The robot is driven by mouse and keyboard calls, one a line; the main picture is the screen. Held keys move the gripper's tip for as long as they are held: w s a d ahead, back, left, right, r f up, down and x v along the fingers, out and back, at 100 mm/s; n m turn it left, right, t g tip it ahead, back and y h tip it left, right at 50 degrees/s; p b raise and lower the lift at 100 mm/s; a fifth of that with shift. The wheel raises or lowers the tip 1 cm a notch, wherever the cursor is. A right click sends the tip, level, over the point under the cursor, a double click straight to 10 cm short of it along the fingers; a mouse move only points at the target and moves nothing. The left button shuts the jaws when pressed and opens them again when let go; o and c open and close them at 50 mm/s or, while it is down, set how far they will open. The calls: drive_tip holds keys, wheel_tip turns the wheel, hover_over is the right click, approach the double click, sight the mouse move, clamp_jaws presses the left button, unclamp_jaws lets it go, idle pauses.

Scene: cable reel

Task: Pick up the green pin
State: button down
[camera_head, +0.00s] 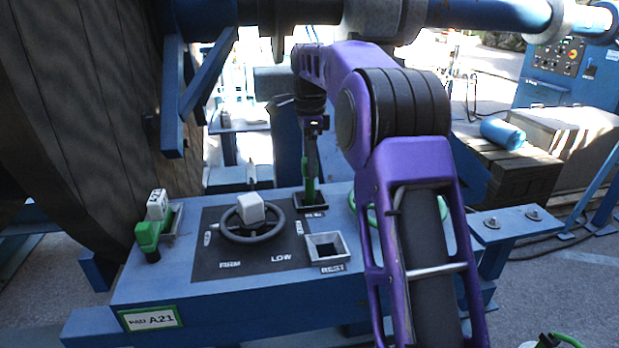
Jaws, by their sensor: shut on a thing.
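A green pin (309,191) stands at a dark square socket in the blue console's top, near its back edge. My gripper (311,176) reaches straight down over it from the purple arm and is shut on its upper part. The pin's lower end is hidden in or behind the socket, so I cannot tell how deep it sits. A second green piece (148,236) with a white labelled block on top sits at the console's left end.
A green loop shows behind my arm. A large wooden reel (70,130) stands close on the left.

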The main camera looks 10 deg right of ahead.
wheel_tip(320, 180, up, 10)
drive_tip(key=shift+w+r, duration=0.15)
drive_tip(key=shift+r, duration=0.7)
drive_tip(key=shift+s+r, duration=0.1)
drive_tip(key=shift+s, duration=0.1)
idle(0.8)
